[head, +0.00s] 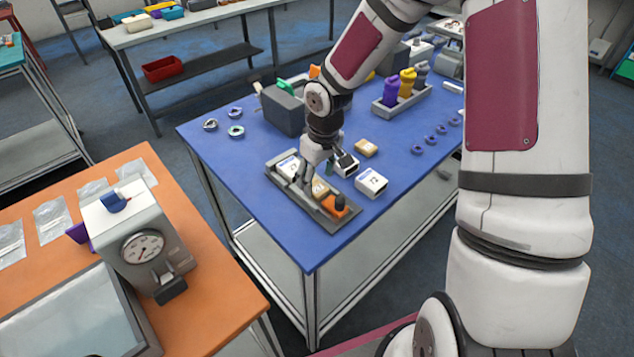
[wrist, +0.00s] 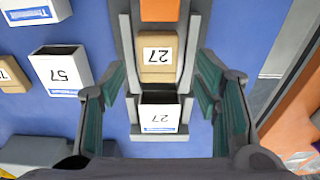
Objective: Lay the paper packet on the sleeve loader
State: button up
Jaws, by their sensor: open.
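The sleeve loader (head: 318,222) is a long grey channel on the blue table; its grey end also shows in the wrist view (wrist: 160,136). The tan paper packet (wrist: 157,52), marked 27, lies in the channel between a white sleeve (wrist: 160,113), also marked 27, and an orange block (wrist: 159,9). In the head view the packet (head: 320,189) is partly hidden by my gripper (head: 307,180). My gripper is open above the loader, its fingers spread wide on both sides of the channel (wrist: 161,82). Nothing is held between them.
A white sleeve marked 57 (wrist: 62,72) and another tan packet (wrist: 12,74) stand beside the loader. Another white box (head: 371,182) is right of it. A dark grey box (head: 282,110) and a bottle rack (head: 402,103) stand behind. The table's near corner is clear.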

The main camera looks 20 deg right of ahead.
aim_at(321, 192)
jog(key=s+r+m+t+h, duration=0.1)
jog(key=s+r, duration=0.3)
jog(key=r, duration=0.4)
jog(key=s+d+r+m+h, duration=0.1)
jog(key=s+r, duration=0.4)
jog(key=r, duration=0.3)
jog(key=s+r+t, duration=0.1)
jog(key=s+r, duration=0.3)
jog(key=r, duration=0.5)
jog(key=s+a+r+m+t+y, duration=0.1)
jog(key=s+r, duration=0.3)
jog(key=s, duration=0.7)
jog(key=shift+s+r+m+t, duration=0.25)
jog(key=shift+r+m+t, duration=0.05)
jog(key=shift+m+t, duration=0.4)
